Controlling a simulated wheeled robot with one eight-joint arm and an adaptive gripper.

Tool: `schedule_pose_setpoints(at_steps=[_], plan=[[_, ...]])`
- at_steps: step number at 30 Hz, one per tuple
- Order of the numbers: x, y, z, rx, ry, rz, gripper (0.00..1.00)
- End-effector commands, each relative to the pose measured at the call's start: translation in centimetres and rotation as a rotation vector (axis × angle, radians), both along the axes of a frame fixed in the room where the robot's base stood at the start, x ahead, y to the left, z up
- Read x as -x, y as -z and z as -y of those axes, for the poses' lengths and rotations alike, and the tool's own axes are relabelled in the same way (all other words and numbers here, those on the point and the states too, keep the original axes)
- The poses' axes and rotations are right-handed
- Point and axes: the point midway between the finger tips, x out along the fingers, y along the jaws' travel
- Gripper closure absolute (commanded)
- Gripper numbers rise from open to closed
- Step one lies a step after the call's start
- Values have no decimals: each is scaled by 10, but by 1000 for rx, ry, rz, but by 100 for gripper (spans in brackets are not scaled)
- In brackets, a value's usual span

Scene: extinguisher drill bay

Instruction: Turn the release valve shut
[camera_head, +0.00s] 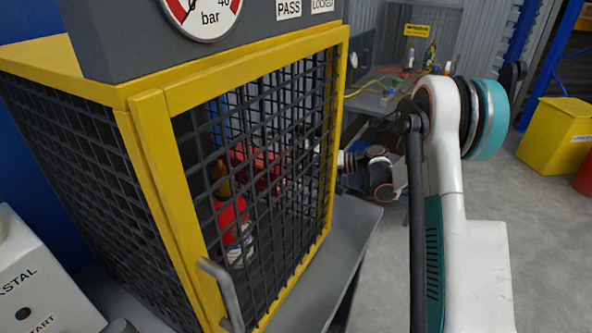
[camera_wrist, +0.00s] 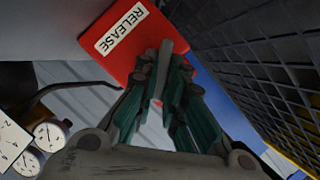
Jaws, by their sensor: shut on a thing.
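In the wrist view, the release valve shows as a red plate (camera_wrist: 109,65) with a white RELEASE label and a grey lever (camera_wrist: 166,52) in front of it. My gripper (camera_wrist: 164,80), with teal fingers, is shut on the grey lever. The fingers hide part of the lever and plate, so I cannot tell how far the valve is turned. In the head view, my arm reaches behind the mesh cage and the gripper tips are not clear there. Red parts (camera_head: 262,165) show dimly through the mesh.
A yellow-framed mesh cage (camera_head: 153,150) holds a red extinguisher (camera_head: 231,217). A pressure gauge (camera_head: 203,12) and PASS and LOCKED labels sit above. In the wrist view, mesh (camera_wrist: 265,70) runs close along my gripper's right, and small gauges (camera_wrist: 48,135) show at left. A yellow bin (camera_head: 553,138) stands at far right.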

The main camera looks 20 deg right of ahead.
Motion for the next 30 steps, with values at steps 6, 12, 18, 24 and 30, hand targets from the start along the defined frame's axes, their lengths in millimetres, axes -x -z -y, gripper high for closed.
schedule_pose_setpoints(at_steps=[6,12,18,24,30], plan=[[-2,5,2,-142,2,-142,100],[-2,7,2,-260,2,-260,100],[-2,8,3,-351,3,-350,100],[-2,8,3,-407,3,-407,100],[-2,8,3,-432,4,-432,100]])
